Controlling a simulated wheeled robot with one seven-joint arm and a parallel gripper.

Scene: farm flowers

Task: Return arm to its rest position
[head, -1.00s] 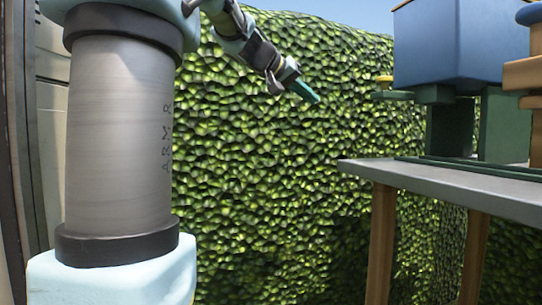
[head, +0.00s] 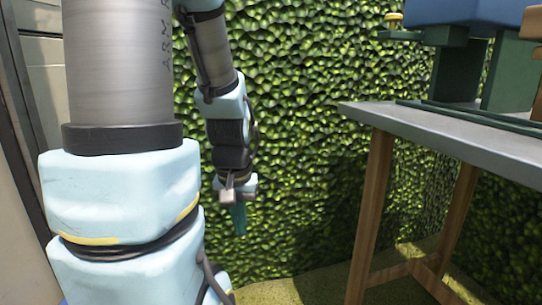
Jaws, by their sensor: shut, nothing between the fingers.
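My gripper (head: 239,220) hangs at the end of my arm in the middle left of the head view, pointing down. Its teal fingers are together and hold nothing. It is in front of the green hedge, to the left of the table and below the level of the tabletop. My arm hangs beside my column.
A table with a grey top (head: 420,125) and wooden legs (head: 370,215) stands at the right. A green stand (head: 458,70) with a blue box (head: 465,20) is on it. A leafy hedge (head: 300,150) fills the back. Grass (head: 310,288) shows below.

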